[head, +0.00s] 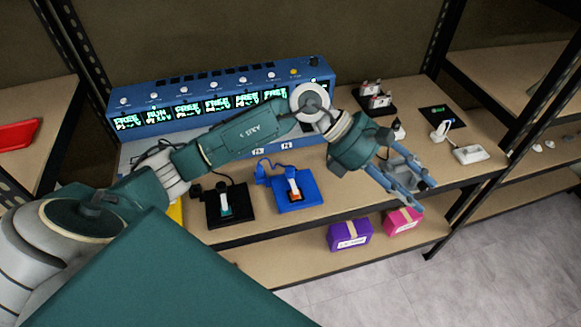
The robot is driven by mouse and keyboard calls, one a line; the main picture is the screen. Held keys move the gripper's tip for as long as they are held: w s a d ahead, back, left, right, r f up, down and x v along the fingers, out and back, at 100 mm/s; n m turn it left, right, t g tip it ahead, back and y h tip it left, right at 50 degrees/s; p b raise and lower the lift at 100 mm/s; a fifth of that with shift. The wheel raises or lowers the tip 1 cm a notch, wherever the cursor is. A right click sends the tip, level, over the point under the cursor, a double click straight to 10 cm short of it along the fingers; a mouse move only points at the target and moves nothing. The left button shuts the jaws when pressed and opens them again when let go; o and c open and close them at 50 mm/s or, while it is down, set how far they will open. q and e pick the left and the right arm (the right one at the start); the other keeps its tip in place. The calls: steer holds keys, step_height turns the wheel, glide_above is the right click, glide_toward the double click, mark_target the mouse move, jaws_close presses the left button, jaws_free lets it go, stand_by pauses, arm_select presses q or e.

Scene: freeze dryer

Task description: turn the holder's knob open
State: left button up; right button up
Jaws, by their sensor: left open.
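Two small holders stand near the table's front edge: a black holder (212,213) and a blue holder (312,191). A dark round part that may be a knob (196,190) shows at the black holder's left. A blue raised part (262,168) shows at the blue holder's left. I cannot tell which part is the task's knob. My left gripper (424,195) is open and empty, right of both holders, over the table's front edge. My right gripper is not in view.
A long blue machine (128,104) with several green-lit displays stands at the back. My left forearm passes in front of it. A black rack (378,109), a dark pad with a green display (441,122) and a white device (470,154) stand right. Purple (350,236) and pink (403,221) boxes sit below.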

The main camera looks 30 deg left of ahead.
arm_select(q)
steer(key=w+a+f+m+y, duration=0.15)
steer(key=a+f+y, duration=0.25)
steer(key=a, duration=0.4)
steer(key=g+y, duration=0.2)
steer(key=y, duration=0.6)
glide_toward(290, 170)
step_height(290, 170, down, 9)
steer(key=shift+a+f+p, duration=0.1)
steer(key=shift+a+p, duration=0.05)
steer(key=shift+p, duration=0.95)
jaws_close()
